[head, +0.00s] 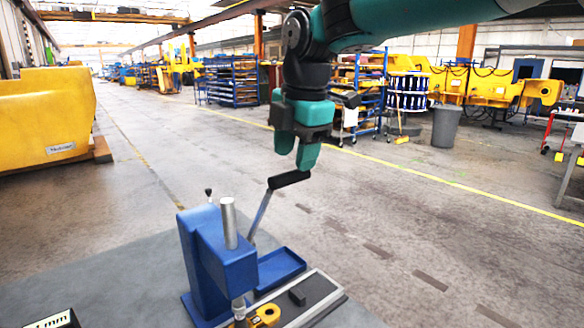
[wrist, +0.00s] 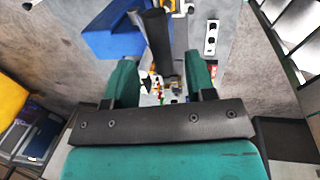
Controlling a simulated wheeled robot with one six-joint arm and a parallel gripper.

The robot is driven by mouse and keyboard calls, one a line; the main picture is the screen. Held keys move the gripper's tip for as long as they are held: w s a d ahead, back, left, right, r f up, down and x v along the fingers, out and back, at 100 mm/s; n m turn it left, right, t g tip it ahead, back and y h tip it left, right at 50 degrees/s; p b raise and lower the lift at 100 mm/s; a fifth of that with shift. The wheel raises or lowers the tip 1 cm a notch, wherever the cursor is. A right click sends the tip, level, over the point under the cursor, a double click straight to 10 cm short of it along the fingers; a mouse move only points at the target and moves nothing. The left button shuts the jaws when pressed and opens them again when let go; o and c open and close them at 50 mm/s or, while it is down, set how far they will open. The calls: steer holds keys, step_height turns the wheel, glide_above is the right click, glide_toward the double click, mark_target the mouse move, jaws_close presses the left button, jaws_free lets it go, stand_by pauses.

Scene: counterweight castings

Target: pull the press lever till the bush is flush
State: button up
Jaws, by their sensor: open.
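The blue press (head: 222,255) stands on the grey bench top, with a silver ram (head: 228,222) upright through its head. Its lever (head: 262,212) slants up to the right and ends in a black handle (head: 289,179). My gripper (head: 296,152) is open just above the handle, fingers pointing down. In the wrist view the dark handle (wrist: 157,38) shows ahead, between the lines of the two teal fingers of my gripper (wrist: 162,78); I see no grip on it. The blue press (wrist: 112,35) is at upper left there. I cannot clearly make out the bush or whether it is flush.
A blue tray (head: 281,266) lies behind the press's right side. Open floor lies beyond the bench.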

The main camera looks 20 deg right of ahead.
mark_target(292, 172)
steer(key=shift+w+a+f, duration=0.1)
steer(key=shift+w+f, duration=0.1)
steer(key=shift+f, duration=0.8)
steer(key=shift+w+f, duration=0.15)
steer(key=shift+f, duration=0.8)
jaws_close()
